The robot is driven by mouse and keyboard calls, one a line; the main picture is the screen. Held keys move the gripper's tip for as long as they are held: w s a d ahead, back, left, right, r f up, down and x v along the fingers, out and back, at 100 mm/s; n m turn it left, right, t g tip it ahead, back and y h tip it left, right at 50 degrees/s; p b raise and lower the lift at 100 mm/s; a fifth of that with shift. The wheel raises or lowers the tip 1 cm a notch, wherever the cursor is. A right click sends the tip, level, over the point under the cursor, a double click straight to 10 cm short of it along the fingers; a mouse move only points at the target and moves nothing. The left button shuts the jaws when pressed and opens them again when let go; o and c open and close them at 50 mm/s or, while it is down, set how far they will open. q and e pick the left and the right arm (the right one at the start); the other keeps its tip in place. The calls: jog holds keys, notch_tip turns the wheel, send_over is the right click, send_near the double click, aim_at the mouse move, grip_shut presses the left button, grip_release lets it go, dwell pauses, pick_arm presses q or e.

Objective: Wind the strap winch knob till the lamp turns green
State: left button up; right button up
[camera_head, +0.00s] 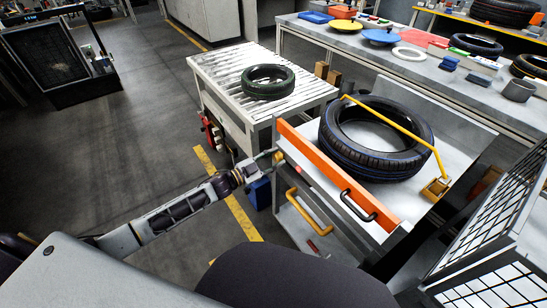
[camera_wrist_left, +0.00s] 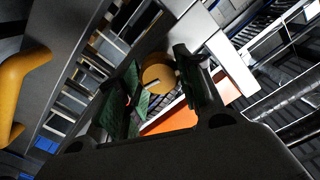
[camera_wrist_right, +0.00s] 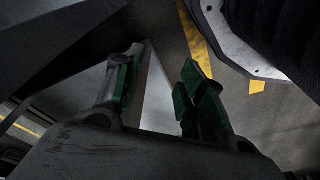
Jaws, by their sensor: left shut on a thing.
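My left gripper (camera_head: 263,162) reaches the near left corner of the trolley, its fingers at the small yellow winch knob (camera_head: 278,157). In the left wrist view the round yellow knob (camera_wrist_left: 157,76) lies between the fingers of the left gripper (camera_wrist_left: 160,68), which is shut on it. A small red spot (camera_head: 298,169), perhaps the lamp, shows on the orange board beside the knob; I see no green light. The yellow strap (camera_head: 395,124) crosses over the tyre (camera_head: 372,163) on the trolley. My right gripper (camera_wrist_right: 160,85) is open and empty in the right wrist view.
A roller conveyor (camera_head: 225,73) with another tyre (camera_head: 268,81) stands behind the left arm. A long workbench (camera_head: 450,92) lies at the back right. A black handle (camera_head: 358,206) juts from the trolley's front, and a wire mesh panel (camera_head: 495,220) stands at the right.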

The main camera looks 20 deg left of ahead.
pick_arm(q)
jog(key=shift+m, duration=0.8)
jog(key=shift+m+p, duration=0.3)
jog(key=shift+m, duration=0.9)
pick_arm(e)
jog(key=shift+s+d+f, duration=0.1)
jog(key=shift+d+f, duration=0.1)
jog(key=shift+f, duration=0.4)
jog(key=shift+s+d+f, duration=0.1)
jog(key=shift+d+f, duration=0.05)
jog(key=shift+f, duration=0.45)
pick_arm(q)
jog(key=o, duration=1)
jog(key=shift+o, duration=0.2)
jog(key=shift+s, duration=0.1)
jog(key=v, duration=1.1)
jog(key=shift+s+a, duration=0.25)
jog(key=shift+s, duration=0.05)
